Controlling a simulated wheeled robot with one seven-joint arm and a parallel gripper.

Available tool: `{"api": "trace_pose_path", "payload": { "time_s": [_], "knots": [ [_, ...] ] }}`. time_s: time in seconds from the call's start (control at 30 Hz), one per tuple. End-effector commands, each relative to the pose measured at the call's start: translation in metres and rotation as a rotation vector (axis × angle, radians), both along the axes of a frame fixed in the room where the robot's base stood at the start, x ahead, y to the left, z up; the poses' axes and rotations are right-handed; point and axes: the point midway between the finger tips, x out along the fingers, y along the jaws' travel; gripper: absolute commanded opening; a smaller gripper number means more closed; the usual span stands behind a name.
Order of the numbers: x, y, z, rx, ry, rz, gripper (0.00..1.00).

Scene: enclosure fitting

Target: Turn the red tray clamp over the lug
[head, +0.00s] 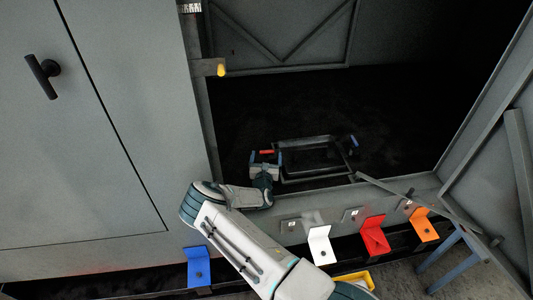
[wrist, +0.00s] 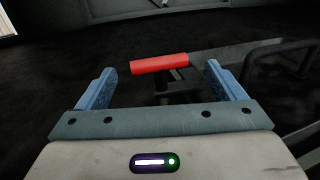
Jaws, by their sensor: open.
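The red tray clamp (wrist: 159,64) shows in the wrist view as a red bar on a dark post, ahead of my gripper (wrist: 158,88) and between the lines of its two blue fingers. In the head view the red clamp (head: 266,152) lies just beyond my gripper (head: 266,158), at the left end of the dark tray frame (head: 312,140). The fingers are apart with nothing between them. I see no contact with the clamp. The lug cannot be made out in either view.
The tray frame stands inside a dark enclosure with a blue-ended part (head: 354,141) at its right. A grey door (head: 80,130) is at left. Blue (head: 199,267), white (head: 321,245), red (head: 374,235) and orange (head: 423,225) plates line the front sill. A thin bar (head: 410,199) slants at right.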

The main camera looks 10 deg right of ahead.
Motion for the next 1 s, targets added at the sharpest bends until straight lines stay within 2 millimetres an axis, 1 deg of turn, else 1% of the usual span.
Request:
{"api": "trace_pose_path", "payload": {
  "time_s": [0.03,0.1,0.23,0.6,0.67,0.7,0.77,1.0],
  "knots": [
    [0.007,-0.002,0.0,0.0,-0.002,0.0,0.9],
    [0.014,-0.004,0.0,0.002,-0.001,-0.001,0.9],
    [0.022,-0.006,0.0,0.002,-0.001,0.0,0.9],
    [0.025,-0.007,0.0,0.001,0.0,-0.001,0.9],
    [0.025,-0.007,0.0,0.001,0.0,-0.001,0.73],
    [0.025,-0.007,0.0,0.001,0.0,-0.001,0.62],
    [0.025,-0.007,0.0,0.001,0.0,-0.001,0.45],
    [0.025,-0.008,0.003,0.0,-0.001,0.025,0.45]
  ]
}}
